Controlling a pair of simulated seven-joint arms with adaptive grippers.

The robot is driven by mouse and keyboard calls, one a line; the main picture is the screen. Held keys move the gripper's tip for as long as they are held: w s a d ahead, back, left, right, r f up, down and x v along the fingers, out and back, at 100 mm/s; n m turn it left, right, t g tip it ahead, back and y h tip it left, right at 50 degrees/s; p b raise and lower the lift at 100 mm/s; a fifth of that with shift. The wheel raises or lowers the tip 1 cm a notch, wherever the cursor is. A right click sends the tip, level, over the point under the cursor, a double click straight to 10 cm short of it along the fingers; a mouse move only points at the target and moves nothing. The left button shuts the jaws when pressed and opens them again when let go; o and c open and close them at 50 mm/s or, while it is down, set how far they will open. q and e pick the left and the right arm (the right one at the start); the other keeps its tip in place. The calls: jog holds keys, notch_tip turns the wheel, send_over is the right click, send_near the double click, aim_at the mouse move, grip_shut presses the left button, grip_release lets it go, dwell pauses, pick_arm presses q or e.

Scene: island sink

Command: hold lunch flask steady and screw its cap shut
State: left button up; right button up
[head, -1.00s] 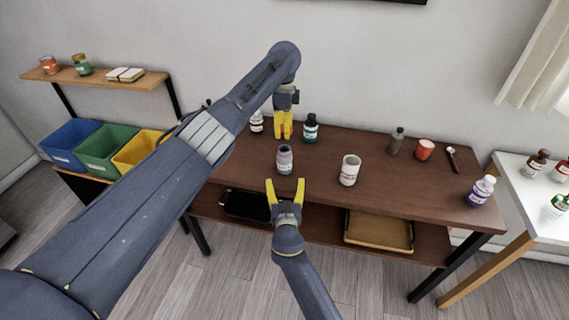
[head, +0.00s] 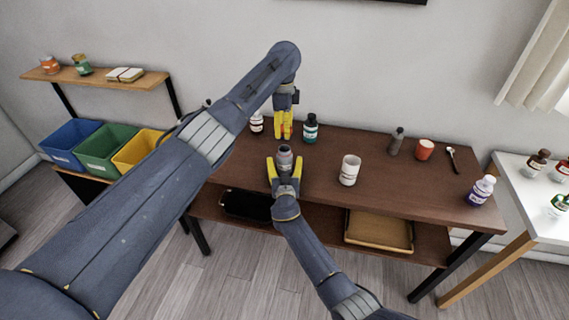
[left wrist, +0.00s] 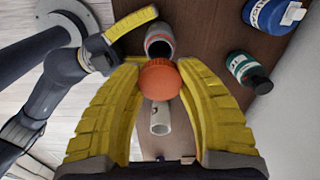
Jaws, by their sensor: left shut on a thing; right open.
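The lunch flask (head: 284,160), a small grey jar with a label, stands upright near the front edge of the brown table. In the left wrist view its mouth (left wrist: 158,46) looks open and uncapped. My left gripper (head: 284,133) is behind the flask in the head view. In the left wrist view it is shut on an orange-red cap (left wrist: 160,79), apart from the flask.
A white cup (head: 349,171) stands right of the flask. A teal bottle (head: 310,129) and another bottle (head: 257,123) stand behind.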

aim_at(284, 147)
jog(key=shift+c, duration=0.2)
grip_shut()
pick_arm(q)
jog(key=shift+f, duration=2.55)
jog(key=shift+f, duration=0.15)
jog(key=shift+f, duration=0.75)
jog(key=shift+f, duration=0.6)
